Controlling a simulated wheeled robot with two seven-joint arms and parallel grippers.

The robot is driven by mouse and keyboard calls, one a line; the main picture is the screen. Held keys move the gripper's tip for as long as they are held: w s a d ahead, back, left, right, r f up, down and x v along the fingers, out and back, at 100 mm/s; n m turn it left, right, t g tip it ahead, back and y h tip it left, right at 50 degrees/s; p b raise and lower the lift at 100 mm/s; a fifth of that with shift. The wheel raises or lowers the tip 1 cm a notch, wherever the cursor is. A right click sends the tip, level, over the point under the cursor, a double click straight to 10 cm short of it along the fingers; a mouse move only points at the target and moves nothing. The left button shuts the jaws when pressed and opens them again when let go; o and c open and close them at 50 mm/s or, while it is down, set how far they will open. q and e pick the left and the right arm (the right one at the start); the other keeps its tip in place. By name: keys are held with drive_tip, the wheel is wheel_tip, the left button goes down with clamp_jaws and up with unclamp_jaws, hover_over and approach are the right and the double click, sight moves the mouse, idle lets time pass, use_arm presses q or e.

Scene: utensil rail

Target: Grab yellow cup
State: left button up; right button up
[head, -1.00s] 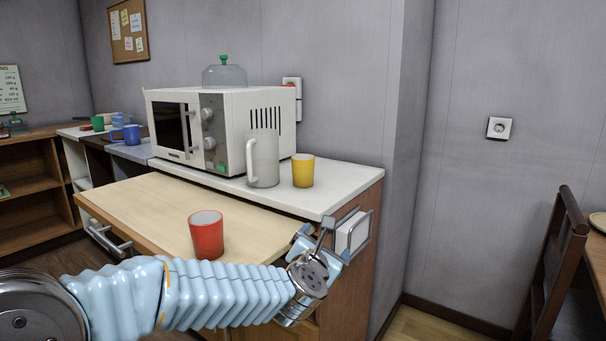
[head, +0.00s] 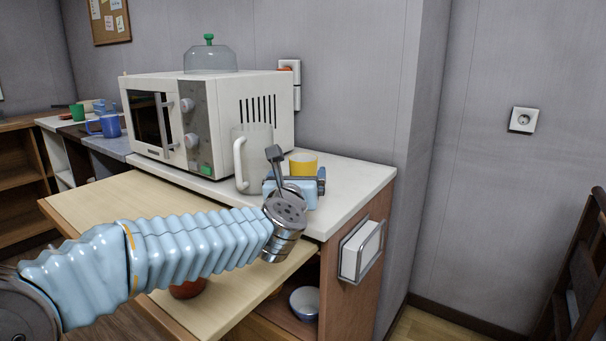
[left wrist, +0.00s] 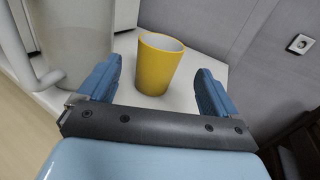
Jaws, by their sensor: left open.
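The yellow cup (head: 303,163) stands upright on the white counter beside the microwave. In the head view its lower part is hidden behind my left gripper (head: 294,183). In the left wrist view the yellow cup (left wrist: 157,66) is ahead of the open left gripper (left wrist: 157,92), roughly centred between the two blue fingers. I cannot tell whether the fingers reach around it; no contact shows. My right gripper is not in view.
A tall pale pitcher (head: 251,157) stands close left of the cup, also in the left wrist view (left wrist: 75,35). The white microwave (head: 216,115) is behind. A red cup (head: 187,289) sits on the pull-out board (head: 95,202), mostly hidden by my arm. A wall is behind.

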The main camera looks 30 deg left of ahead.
sight(305, 159)
use_arm(q)
drive_tip(key=x, duration=0.3)
drive_tip(key=shift+w, duration=0.1)
drive_tip(key=p+x, duration=0.2)
drive_tip(key=x, duration=0.2)
drive_tip(key=shift+w+a+r, duration=0.1)
drive_tip(key=shift+w+a, duration=0.05)
drive_tip(key=shift+w, duration=0.4)
drive_tip(key=c, duration=1)
